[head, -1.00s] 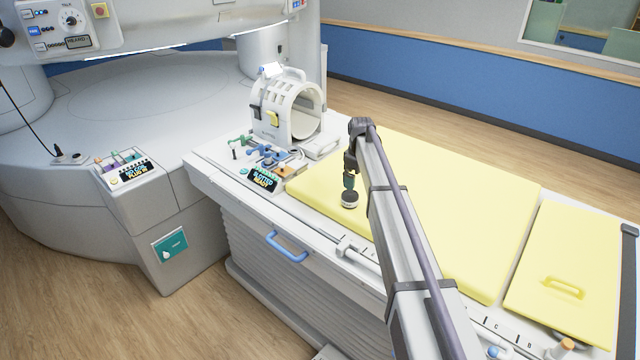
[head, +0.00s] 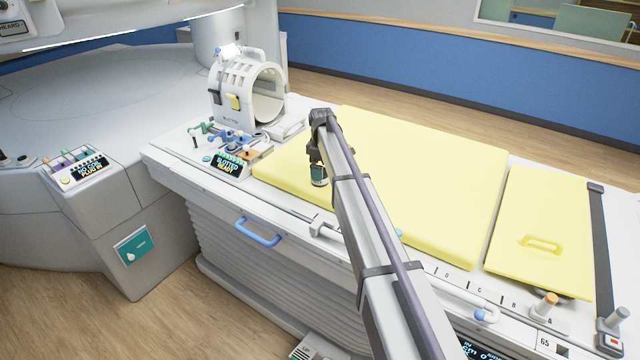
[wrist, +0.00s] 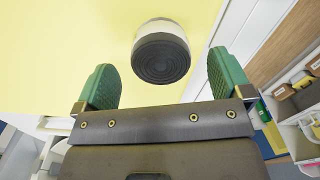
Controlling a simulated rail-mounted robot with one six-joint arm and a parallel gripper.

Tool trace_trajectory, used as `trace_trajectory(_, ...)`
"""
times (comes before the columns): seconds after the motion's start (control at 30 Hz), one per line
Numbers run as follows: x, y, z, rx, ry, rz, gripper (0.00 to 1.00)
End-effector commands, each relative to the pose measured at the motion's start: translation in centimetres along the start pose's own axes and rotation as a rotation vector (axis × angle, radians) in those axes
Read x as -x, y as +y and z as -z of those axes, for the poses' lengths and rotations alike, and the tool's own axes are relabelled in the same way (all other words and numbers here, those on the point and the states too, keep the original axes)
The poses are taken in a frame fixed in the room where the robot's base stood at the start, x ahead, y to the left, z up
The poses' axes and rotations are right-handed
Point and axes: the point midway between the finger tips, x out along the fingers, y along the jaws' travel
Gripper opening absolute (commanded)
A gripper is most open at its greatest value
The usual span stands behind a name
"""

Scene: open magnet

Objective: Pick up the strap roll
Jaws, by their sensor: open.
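The strap roll, a short dark cylinder with a ringed end and a pale band, lies in the wrist view (wrist: 161,55) on the yellow pad. In the head view my gripper (head: 318,168) is low over the near left part of the pad (head: 430,190), and the roll is mostly hidden behind or below it. In the wrist view my gripper (wrist: 166,78) is open, with one green finger at each side. The roll shows ahead of the gap between the fingers, and nothing is held.
A white head coil (head: 248,95) stands at the table's far left end, with small coloured plugs and a display box (head: 232,165) near it. A second yellow pad with a handle (head: 540,235) lies to the right. A blue handle (head: 257,232) sticks out from the table's front.

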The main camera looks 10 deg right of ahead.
Motion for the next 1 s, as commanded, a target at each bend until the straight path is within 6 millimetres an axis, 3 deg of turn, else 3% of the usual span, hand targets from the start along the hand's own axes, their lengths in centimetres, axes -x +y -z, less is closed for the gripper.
trace_trajectory(0.03,-2.2,0.0,0.0,0.000,0.000,0.000,0.97)
trace_trajectory(0.13,-3.9,0.0,0.1,0.000,0.000,0.000,0.97)
trace_trajectory(0.37,-3.6,0.0,0.0,0.000,0.000,0.000,0.97)
trace_trajectory(0.93,-3.6,0.0,0.0,0.000,0.000,0.000,0.44)
trace_trajectory(1.0,-3.6,0.0,0.0,0.000,0.000,0.000,0.43)
